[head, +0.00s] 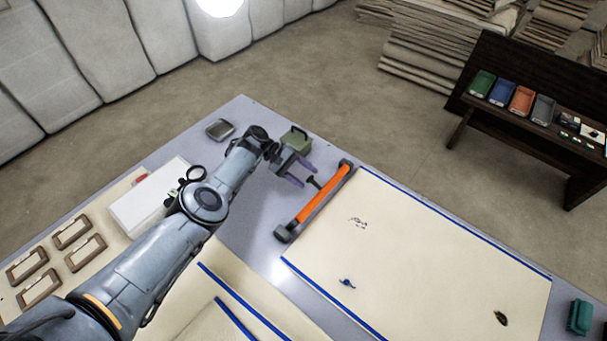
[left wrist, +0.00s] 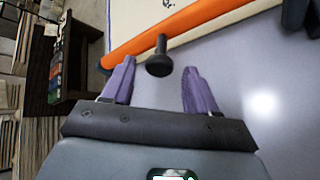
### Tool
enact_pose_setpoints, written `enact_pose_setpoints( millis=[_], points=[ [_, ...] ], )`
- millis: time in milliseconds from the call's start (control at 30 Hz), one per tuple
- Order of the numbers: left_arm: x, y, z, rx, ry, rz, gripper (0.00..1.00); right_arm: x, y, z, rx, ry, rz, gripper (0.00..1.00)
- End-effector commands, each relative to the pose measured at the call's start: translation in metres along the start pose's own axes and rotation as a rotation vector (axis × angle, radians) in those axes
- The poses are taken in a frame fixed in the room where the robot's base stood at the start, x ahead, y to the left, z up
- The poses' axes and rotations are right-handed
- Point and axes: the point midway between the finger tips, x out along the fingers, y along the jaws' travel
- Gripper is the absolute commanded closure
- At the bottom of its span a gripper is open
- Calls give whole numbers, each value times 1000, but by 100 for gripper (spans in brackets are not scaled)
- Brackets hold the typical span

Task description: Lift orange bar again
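The orange bar (head: 323,195) lies slanted on the table between two dark end blocks, along the left edge of the cream cloth. A short dark knob or handle (head: 314,182) sticks out from its left side. My left gripper (head: 305,176) is open and empty just left of the bar, its purple fingers pointing towards it. In the left wrist view the orange bar (left wrist: 190,32) crosses the top, and the dark knob (left wrist: 159,57) stands ahead of the gap between the open fingers (left wrist: 158,85). My right gripper is in neither view.
The cream cloth (head: 430,250) with blue edge lines lies right of the bar. A small grey tray (head: 220,129), a white box (head: 140,210) and several brown frames (head: 73,232) lie on the left. A teal brush-like thing (head: 580,317) is at the lower right. Grey table (head: 240,240) is bare around the bar's left side.

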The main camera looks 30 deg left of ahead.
Motion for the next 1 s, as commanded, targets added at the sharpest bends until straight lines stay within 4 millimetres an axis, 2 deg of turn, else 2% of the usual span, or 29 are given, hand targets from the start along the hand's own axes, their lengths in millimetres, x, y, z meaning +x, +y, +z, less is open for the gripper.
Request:
enact_pose_setpoints(
  millis=[267, 700, 1000],
  points=[
    [-8, 1, 1, 1, -1, 0, 42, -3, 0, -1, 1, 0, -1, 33],
    [-77, 1, 0, 1, 2, 1, 42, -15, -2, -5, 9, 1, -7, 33],
    [-105, 0, 0, 0, -1, 0, 42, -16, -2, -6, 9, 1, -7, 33]
  ],
)
